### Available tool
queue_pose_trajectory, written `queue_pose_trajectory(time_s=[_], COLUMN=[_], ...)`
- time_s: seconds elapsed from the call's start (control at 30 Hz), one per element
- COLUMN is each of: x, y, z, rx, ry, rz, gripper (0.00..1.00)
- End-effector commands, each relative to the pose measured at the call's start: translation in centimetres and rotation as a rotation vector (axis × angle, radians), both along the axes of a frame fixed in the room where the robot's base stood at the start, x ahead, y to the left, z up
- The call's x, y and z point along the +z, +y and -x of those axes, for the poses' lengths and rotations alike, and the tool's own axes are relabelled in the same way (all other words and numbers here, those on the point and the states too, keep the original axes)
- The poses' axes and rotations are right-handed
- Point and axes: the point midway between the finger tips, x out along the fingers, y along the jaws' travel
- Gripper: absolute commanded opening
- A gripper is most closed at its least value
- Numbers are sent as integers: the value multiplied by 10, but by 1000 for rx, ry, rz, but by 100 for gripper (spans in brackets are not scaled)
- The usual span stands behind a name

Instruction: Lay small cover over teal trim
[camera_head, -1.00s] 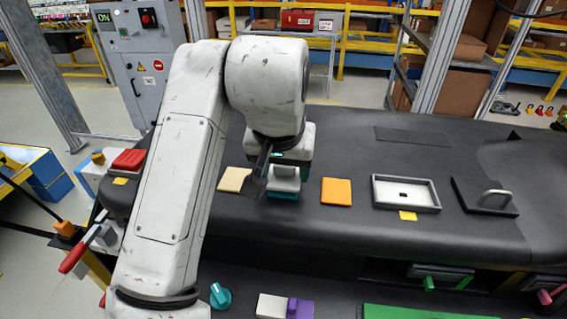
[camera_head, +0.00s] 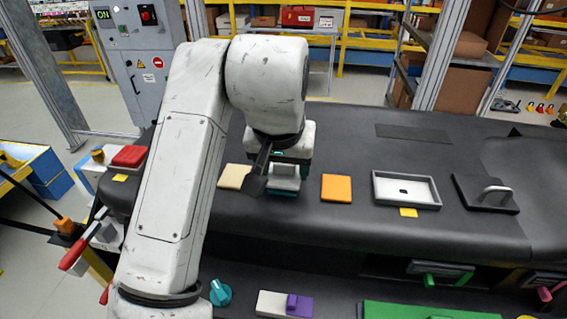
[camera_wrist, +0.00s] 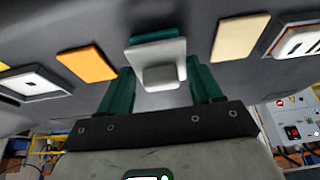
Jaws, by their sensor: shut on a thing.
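The small cover (camera_head: 284,174) is a light grey plate with a raised block handle. My gripper (camera_wrist: 161,72) is shut on it, with a dark green finger on each side of the handle in the wrist view, where the cover (camera_wrist: 158,52) also shows. The teal trim (camera_wrist: 153,37) shows as a strip along the cover's far edge in the wrist view. In the head view the trim (camera_head: 284,192) shows just below the cover's near edge. The rest of the trim is hidden under the cover. I cannot tell whether cover and trim touch.
On the dark dashboard a cream plate (camera_head: 234,176) lies left of the cover and an orange plate (camera_head: 336,188) lies right. Further right are a grey-rimmed tray (camera_head: 432,203) and a black handled lid (camera_head: 485,194). A red block (camera_head: 130,156) sits at the left end.

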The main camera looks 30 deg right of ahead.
Motion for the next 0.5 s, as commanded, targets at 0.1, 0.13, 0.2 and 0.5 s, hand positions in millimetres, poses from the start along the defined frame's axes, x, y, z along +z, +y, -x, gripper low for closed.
queue_pose_trajectory(time_s=[0.1,0.13,0.2,0.5], x=[-2,-2,-3,-6], y=[0,0,0,0], z=[0,0,0,0], rx=[0,0,0,0], ry=[0,0,0,1], rz=[0,0,0,1], gripper=[35,35,35,35])
